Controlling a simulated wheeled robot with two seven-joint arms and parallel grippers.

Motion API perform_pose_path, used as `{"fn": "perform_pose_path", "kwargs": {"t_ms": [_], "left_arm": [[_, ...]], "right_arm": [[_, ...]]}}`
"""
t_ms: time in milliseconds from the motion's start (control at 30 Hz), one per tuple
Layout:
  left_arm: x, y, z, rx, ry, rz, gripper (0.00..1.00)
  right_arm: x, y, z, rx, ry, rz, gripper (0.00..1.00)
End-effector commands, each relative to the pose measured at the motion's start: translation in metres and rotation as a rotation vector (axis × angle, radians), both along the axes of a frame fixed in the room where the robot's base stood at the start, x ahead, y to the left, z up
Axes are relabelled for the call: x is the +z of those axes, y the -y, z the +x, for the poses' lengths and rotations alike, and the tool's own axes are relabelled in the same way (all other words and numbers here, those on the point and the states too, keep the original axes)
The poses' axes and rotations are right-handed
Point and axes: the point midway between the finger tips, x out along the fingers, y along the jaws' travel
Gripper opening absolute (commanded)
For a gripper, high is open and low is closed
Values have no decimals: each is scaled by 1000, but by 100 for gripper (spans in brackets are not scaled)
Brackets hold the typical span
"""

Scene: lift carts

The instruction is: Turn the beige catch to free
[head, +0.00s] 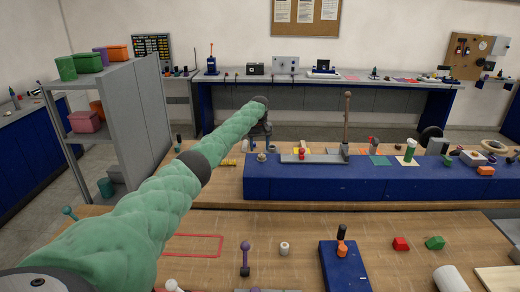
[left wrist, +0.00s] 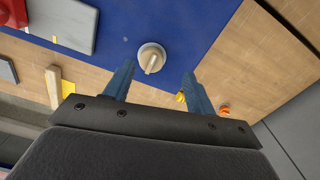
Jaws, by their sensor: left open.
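The beige catch (left wrist: 152,57) is a small round knob with a raised bar across its top, set on the blue bench block (left wrist: 120,32). In the head view it is a small beige knob (head: 261,157) at the left end of the long blue block (head: 310,188). My left gripper (left wrist: 158,72) is open, with one blue finger on each side just short of the catch in the picture. I see no contact. In the head view my left gripper (head: 261,147) is just above and behind the catch, small and partly dark. My right gripper is not in view.
A grey plate (head: 318,158) with a red knob (head: 301,154) and a tall brown lever (head: 346,122) stands right of the catch. A near wooden bench holds a purple-topped lever (head: 245,258) and an orange-handled blue block (head: 341,262). A grey shelf (head: 125,110) stands left.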

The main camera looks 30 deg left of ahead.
Motion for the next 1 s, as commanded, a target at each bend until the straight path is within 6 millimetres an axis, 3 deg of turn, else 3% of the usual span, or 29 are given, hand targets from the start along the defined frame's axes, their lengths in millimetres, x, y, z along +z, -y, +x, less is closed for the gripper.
{"fn": "perform_pose_path", "kwargs": {"t_ms": [300,633,867,1000], "left_arm": [[-30,1,1,0,-2,-1,56],[-34,1,1,-1,-1,-1,56],[-33,1,1,0,-1,-1,11],[-33,1,1,0,-1,-1,11]], "right_arm": [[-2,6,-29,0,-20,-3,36],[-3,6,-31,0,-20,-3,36],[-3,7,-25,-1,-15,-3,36],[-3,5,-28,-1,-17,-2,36]]}}
